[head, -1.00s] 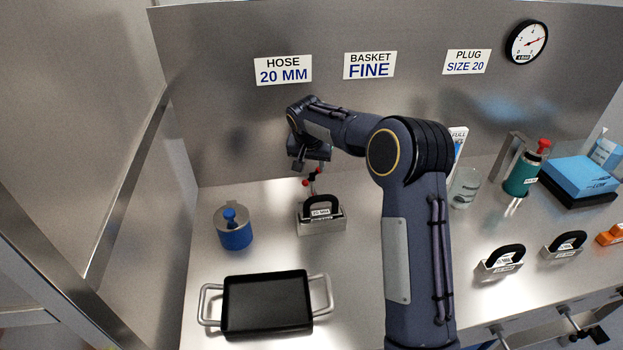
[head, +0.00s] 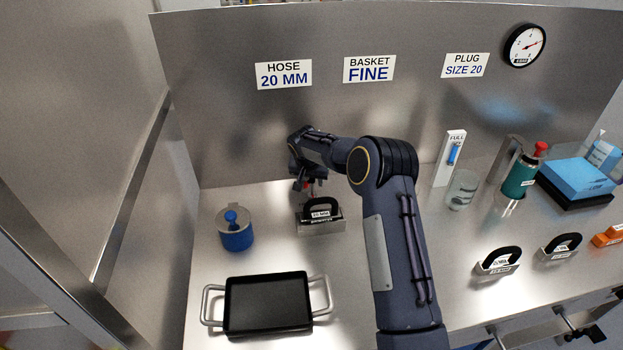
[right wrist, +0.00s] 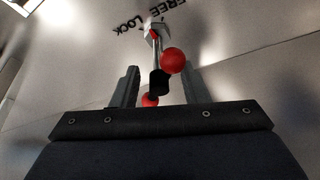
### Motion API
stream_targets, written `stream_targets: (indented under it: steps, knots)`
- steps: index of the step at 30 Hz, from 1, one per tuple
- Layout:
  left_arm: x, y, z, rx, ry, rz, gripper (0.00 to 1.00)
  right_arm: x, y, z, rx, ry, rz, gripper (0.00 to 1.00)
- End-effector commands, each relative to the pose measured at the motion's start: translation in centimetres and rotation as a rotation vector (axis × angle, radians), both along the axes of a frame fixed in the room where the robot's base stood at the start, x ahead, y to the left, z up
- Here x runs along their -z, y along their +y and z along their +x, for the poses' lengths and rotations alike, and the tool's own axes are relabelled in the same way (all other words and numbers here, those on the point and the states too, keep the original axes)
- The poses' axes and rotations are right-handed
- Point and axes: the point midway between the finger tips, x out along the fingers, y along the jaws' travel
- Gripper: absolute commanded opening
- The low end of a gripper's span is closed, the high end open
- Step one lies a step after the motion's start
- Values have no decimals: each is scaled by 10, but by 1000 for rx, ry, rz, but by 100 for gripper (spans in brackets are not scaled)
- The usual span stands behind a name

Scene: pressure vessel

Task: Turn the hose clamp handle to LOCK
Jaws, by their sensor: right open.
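The hose clamp handle (right wrist: 156,55) shows in the right wrist view as a metal rod with a black sleeve and red balls. The words FREE and LOCK (right wrist: 130,24) are printed on the surface beyond it; I cannot tell which word it points to. My right gripper (right wrist: 160,74) is open, with one finger on each side of the handle's lower part. No finger visibly presses on it. In the head view, my right gripper (head: 308,182) is at the back left of the bench and largely hides the clamp. My left gripper is not in view.
A holder with a black-handled 20 MM piece (head: 320,222) stands just in front of the clamp. A blue lidded pot (head: 236,236) is at its left, and a black tray (head: 268,303) is nearer. A beaker (head: 462,190) and a green bottle (head: 519,178) stand right.

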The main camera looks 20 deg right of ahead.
Motion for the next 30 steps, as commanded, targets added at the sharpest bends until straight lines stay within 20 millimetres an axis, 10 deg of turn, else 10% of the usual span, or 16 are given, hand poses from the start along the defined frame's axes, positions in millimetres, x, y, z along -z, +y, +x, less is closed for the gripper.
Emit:
stream_targets:
  steps: [11,30]
  knots:
    - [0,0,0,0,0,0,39,0,0,0,0,0,0,0]
    - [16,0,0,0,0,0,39,1,1,0,-146,-4,4,0]
